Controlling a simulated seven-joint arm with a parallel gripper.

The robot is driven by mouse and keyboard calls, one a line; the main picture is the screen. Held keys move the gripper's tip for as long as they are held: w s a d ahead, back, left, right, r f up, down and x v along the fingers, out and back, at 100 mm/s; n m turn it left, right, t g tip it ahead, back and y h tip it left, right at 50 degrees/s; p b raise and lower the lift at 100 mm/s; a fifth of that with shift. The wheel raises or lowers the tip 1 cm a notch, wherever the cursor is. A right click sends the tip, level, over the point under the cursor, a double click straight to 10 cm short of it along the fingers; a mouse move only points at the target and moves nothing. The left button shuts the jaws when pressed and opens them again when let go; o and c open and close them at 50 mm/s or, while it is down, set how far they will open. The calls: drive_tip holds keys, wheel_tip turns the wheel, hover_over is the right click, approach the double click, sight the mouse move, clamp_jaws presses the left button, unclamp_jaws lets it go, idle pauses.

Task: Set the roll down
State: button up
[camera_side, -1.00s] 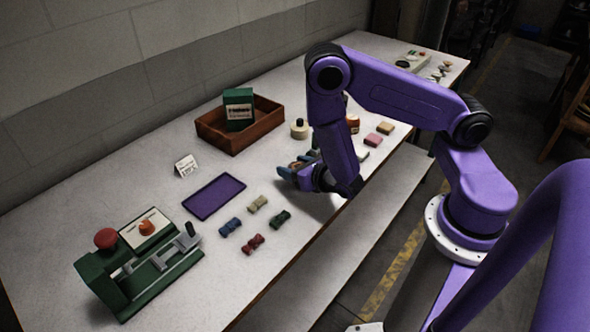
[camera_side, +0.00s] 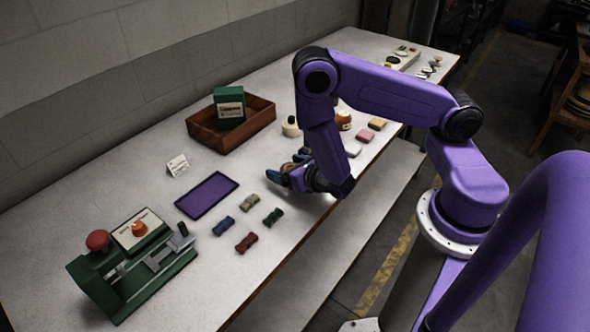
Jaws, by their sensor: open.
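No object is clearly recognisable as a roll. My gripper (camera_side: 286,167) is low over the middle of the worktop, pointing left, with its bluish fingers apart. The green press (camera_side: 100,290) with a red knob (camera_side: 98,240) and an orange dial stands at the front left.
Several small bow-shaped pieces (camera_side: 272,217) lie between the tray and the table's front edge. A wooden crate (camera_side: 207,137) holding a green box (camera_side: 229,107) stands behind, near a small white card (camera_side: 177,166). An orange-brown jar (camera_side: 343,120) and pastel blocks (camera_side: 377,124) lie to the right.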

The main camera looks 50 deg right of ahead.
drive_tip(key=v, duration=1.2)
drive_tip(key=shift+r, duration=0.2)
drive_tip(key=s+d+r+m+g+h, duration=0.2)
drive_tip(key=r+m+g+h, duration=0.15)
drive_tip(key=m, duration=0.25)
drive_tip(key=s+d+r+m+g+h, duration=0.2)
drive_tip(key=d+r+m, duration=0.1)
drive_tip(key=r+m, duration=0.3)
drive_tip(key=s+a+r+m+g+y, duration=0.5)
drive_tip(key=s+a+m+g+y, duration=0.2)
drive_tip(key=s+a+m+y, duration=0.1)
drive_tip(key=shift+s+m+g, duration=0.35)
drive_tip(key=shift+s+m, duration=0.25)
drive_tip(key=shift+s, duration=0.65)
